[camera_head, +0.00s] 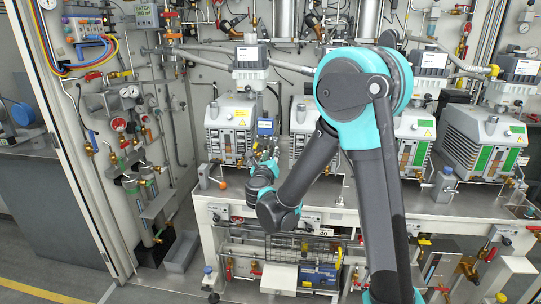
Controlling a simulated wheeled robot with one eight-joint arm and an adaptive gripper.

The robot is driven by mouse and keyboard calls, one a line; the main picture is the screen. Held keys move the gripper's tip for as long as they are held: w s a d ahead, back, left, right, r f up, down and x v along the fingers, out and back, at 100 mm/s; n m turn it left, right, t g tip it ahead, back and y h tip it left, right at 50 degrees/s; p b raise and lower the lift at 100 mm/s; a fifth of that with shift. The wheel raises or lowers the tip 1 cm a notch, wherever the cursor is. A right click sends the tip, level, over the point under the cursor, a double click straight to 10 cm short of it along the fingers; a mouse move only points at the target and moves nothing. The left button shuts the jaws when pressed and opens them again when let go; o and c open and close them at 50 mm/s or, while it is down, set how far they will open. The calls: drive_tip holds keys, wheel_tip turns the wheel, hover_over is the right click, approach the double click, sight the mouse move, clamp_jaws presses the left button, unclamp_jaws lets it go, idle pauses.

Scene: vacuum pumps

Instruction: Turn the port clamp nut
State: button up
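My arm reaches over the bench, and its wrist bends back up beside the leftmost grey vacuum pump (230,128). My gripper (266,147) is a small dark shape at the right side of that pump, below a small blue device (266,127). Its fingers are too small and overlapped to tell whether they are open or shut. I cannot make out the port clamp nut; it is too small or hidden near the gripper. Contact cannot be told. A second pump (301,125) stands just right of the gripper, partly behind my arm.
More pumps (484,140) stand along the bench (330,203) to the right. A panel with gauges and valves (125,125) stands at left. An orange knob (223,185) and a bottle (444,183) are near the bench front. Grey floor (40,272) is clear at lower left.

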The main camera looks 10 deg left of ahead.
sight(274, 144)
drive_tip(key=n, duration=2.3)
drive_tip(key=w+n, duration=0.1)
drive_tip(key=n, duration=1)
drive_tip(key=shift+a+n, duration=0.15)
drive_tip(key=shift+n, duration=0.25)
drive_tip(key=shift+w, duration=0.1)
drive_tip(key=shift+w+d, duration=0.2)
drive_tip(key=shift+w, duration=3.2)
